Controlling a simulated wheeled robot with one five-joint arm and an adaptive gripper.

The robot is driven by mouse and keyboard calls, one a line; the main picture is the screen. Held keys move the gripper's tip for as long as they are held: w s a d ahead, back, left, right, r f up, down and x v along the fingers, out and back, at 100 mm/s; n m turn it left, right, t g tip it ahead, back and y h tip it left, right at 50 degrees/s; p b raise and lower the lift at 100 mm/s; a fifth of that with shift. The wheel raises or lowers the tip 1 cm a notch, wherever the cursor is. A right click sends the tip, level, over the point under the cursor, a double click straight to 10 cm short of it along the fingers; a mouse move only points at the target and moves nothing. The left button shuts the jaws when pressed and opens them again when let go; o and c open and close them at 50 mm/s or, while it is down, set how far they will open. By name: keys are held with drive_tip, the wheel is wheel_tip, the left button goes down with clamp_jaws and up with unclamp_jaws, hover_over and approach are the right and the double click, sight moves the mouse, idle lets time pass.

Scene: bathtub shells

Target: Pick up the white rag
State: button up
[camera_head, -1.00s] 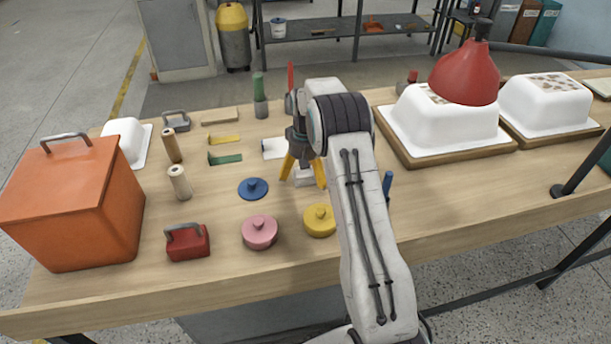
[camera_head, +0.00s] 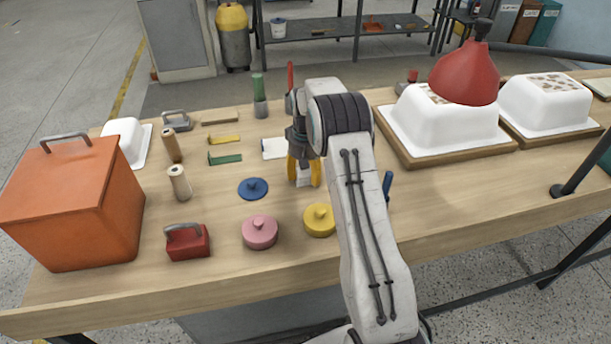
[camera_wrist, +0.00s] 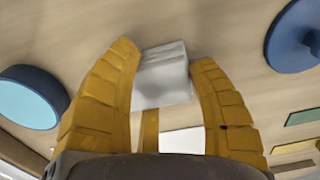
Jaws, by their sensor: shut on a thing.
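The white rag (camera_head: 304,178) is a small folded white block on the wooden table (camera_head: 100,290), in the middle of the head view. My gripper (camera_head: 304,172) points down at it, with its yellow fingers closed on its two sides. In the wrist view the rag (camera_wrist: 161,76) sits between the two yellow fingertips (camera_wrist: 166,72). The fingers hide part of its sides. The rag appears to be at table level; I cannot tell whether it is clear of the surface.
A blue lid (camera_head: 253,188), a pink lid (camera_head: 260,231) and a yellow lid (camera_head: 320,219) lie near my gripper. A flat white piece (camera_head: 274,149) lies behind it. An orange box (camera_head: 75,205) stands left.

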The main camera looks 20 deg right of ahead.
sight(305, 171)
drive_tip(key=shift+c, duration=0.4)
drive_tip(key=shift+r, duration=0.85)
wheel_tip(305, 171, up, 2)
drive_tip(key=shift+r, duration=0.2)
drive_tip(key=s+d+r, duration=0.7)
drive_tip(key=s+d, duration=0.1)
drive_tip(key=shift+d+b, duration=0.35)
drive_tip(key=shift+b, duration=0.1)
drive_tip(key=o, duration=0.6)
drive_tip(key=shift+w, duration=0.1)
drive_tip(key=shift+c, duration=0.2)
drive_tip(key=c, duration=0.5)
